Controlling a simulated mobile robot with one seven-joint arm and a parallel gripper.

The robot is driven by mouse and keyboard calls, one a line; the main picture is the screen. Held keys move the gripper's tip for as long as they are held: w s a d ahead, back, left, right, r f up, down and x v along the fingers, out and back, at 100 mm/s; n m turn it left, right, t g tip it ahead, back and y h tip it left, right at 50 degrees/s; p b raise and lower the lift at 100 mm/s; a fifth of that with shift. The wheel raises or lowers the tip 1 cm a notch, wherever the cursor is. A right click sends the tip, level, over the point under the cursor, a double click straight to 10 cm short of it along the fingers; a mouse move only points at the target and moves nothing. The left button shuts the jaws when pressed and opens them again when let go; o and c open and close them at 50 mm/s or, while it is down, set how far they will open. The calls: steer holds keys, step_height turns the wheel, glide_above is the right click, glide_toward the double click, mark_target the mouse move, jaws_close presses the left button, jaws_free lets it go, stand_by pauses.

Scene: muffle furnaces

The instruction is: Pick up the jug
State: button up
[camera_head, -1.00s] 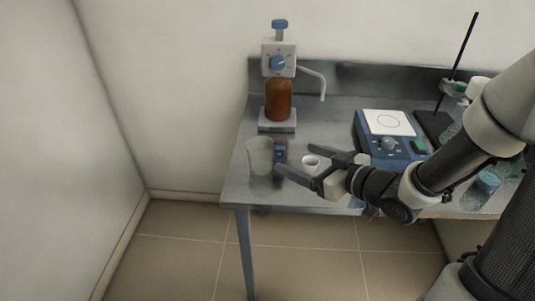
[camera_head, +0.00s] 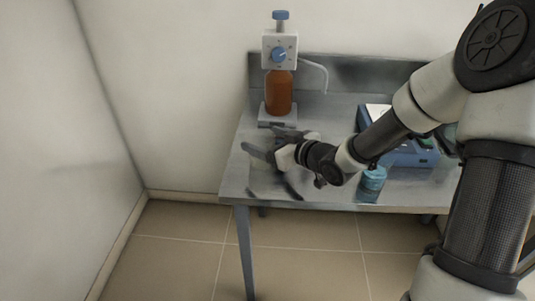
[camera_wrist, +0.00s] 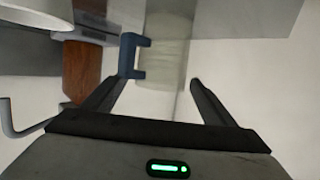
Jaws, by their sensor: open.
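The jug (camera_wrist: 167,52) is a pale, translucent vessel with a blue handle (camera_wrist: 129,56) in the wrist view. It lies ahead of my gripper (camera_wrist: 162,83), roughly in line with the gap between the fingers, its handle in front of the left finger. My gripper is open, with nothing visibly clasped between the fingers. In the head view my gripper (camera_head: 259,141) is over the left part of the bench, in front of the dispenser. I cannot clearly make out the jug there; the gripper covers that area.
The dispenser with a brown bottle (camera_head: 279,94) stands close behind my gripper; the bottle also shows in the wrist view (camera_wrist: 82,70). A blue instrument (camera_head: 408,155) and a blue-capped jar (camera_head: 372,182) are to the right. The bench (camera_head: 230,185) ends at left.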

steer(key=shift+w+a+f, duration=0.1)
steer(key=shift+w+a, duration=0.15)
steer(key=shift+c, duration=0.4)
steer(key=c, duration=1.1)
step_height(320, 180, up, 10)
steer(key=p, duration=0.3)
steer(key=shift+p, duration=0.35)
